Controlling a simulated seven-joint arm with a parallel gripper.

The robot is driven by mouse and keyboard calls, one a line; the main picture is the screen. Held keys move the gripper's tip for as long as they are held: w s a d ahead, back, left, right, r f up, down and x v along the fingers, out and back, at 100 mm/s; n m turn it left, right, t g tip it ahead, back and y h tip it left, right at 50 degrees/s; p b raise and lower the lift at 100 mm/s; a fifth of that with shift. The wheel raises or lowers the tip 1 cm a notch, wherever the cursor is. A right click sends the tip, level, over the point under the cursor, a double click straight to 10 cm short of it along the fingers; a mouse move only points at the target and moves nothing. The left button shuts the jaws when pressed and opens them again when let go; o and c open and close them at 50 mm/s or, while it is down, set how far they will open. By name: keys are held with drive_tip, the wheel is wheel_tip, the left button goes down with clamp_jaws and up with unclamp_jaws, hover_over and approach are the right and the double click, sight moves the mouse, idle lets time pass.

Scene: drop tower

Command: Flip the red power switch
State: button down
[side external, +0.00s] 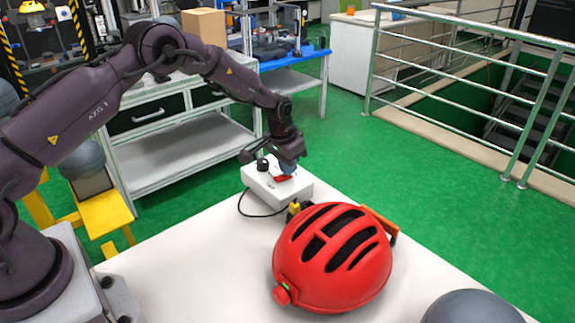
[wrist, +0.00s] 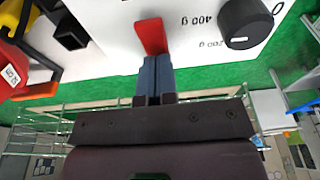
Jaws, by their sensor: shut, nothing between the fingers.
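The red power switch (wrist: 151,37) is on a white control box (wrist: 205,35) with a black knob (wrist: 246,22) beside it. In the side external view the red switch (side external: 284,178) shows on top of the white box (side external: 262,187), partly hidden by my gripper. My gripper (wrist: 155,62) is shut and empty, its blue fingertips right at the near end of the switch. I cannot tell whether they touch it. In the side external view my gripper (side external: 288,167) points down over the box.
A red slotted helmet-like object (side external: 330,258) sits on the white table (side external: 185,262) in front of the box. A grey dome (side external: 472,308) is at the front right. A black cable (side external: 243,208) loops from the box. The table's left part is clear.

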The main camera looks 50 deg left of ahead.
sight(275, 180)
drive_tip(key=shift+s+f, duration=0.2)
drive_tip(key=shift+f, duration=0.05)
drive_tip(key=shift+s+r, duration=0.3)
drive_tip(key=shift+s, duration=0.4)
drive_tip(key=shift+r, duration=0.1)
wheel_tip(275, 180, up, 14)
drive_tip(key=s, duration=0.2)
drive_tip(key=shift+s, duration=0.2)
